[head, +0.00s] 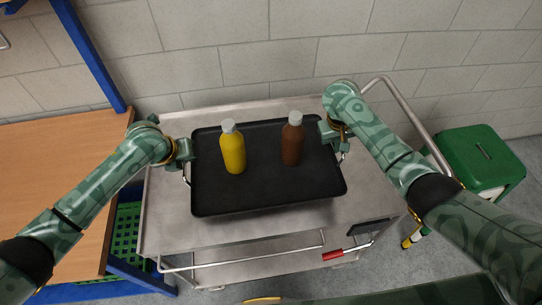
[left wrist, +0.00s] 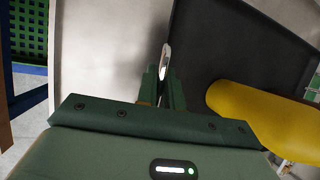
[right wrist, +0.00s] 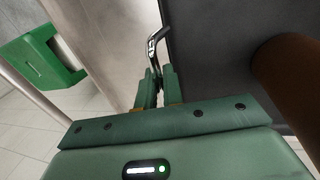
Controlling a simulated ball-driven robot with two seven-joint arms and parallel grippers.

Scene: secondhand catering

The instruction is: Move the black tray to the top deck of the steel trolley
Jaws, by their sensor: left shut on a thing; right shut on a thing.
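The black tray (head: 265,190) is over the top deck of the steel trolley (head: 370,205) in the head view. Whether it touches the deck or hangs just above it, I cannot tell. A yellow bottle (head: 233,152) and a brown bottle (head: 292,143), both with grey caps, stand upright on the tray. My left gripper (head: 187,160) is shut on the tray's left handle, a metal loop that shows between the fingers in the left wrist view (left wrist: 166,58). My right gripper (head: 338,143) is shut on the right handle, which shows in the right wrist view (right wrist: 153,52).
A wooden table (head: 60,170) with a blue frame stands at the left, with a green crate (head: 127,235) below it. A green stool (head: 480,160) stands at the right. The trolley's push rail (head: 405,105) rises at its right end. A block wall is behind.

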